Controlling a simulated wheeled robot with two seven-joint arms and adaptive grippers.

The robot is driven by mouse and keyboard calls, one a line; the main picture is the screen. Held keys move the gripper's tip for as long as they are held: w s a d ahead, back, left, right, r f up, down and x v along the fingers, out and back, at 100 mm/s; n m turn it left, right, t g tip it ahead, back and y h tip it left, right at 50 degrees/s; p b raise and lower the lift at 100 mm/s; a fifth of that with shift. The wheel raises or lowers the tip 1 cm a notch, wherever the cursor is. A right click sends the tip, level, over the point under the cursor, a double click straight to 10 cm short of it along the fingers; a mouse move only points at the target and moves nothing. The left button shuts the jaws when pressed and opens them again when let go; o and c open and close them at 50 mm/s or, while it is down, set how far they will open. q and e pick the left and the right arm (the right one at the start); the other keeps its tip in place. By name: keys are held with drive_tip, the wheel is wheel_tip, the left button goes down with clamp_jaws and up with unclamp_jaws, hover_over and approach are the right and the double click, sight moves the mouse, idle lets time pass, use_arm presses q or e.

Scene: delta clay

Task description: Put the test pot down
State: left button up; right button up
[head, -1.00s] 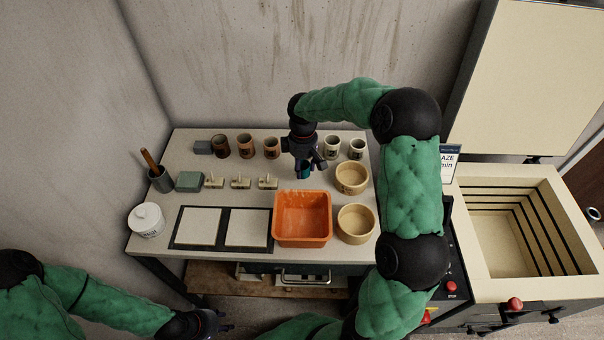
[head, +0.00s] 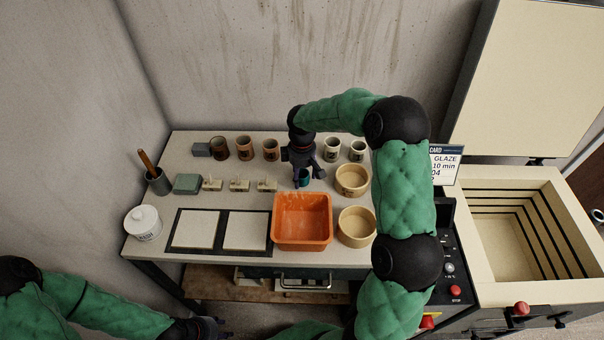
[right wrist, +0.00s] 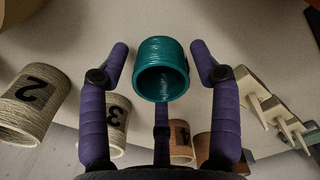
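The test pot is a small teal glazed cup. It shows between the right gripper's fingers in the right wrist view (right wrist: 162,70) and partly behind the gripper in the head view (head: 304,182). It appears to stand on the worktable (head: 150,238), behind the orange tub. My right gripper (head: 305,174) is open around the pot; in the right wrist view, gaps show between the pot and the side fingers. The pot's base is hidden. My left gripper (head: 222,328) is low at the front, away from the table; its finger state is unclear.
The orange tub (head: 302,238) is in front of the pot, and two tan bowls (head: 352,192) are to its right. Several cups (head: 244,158) stand behind, and cone stands (head: 267,186) are to the left. The open kiln (head: 500,240) is at the right.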

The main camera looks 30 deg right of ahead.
drive_tip(key=shift+r, duration=0.15)
wheel_tip(320, 180, up, 12)
drive_tip(key=p, duration=0.4)
idle(0.3)
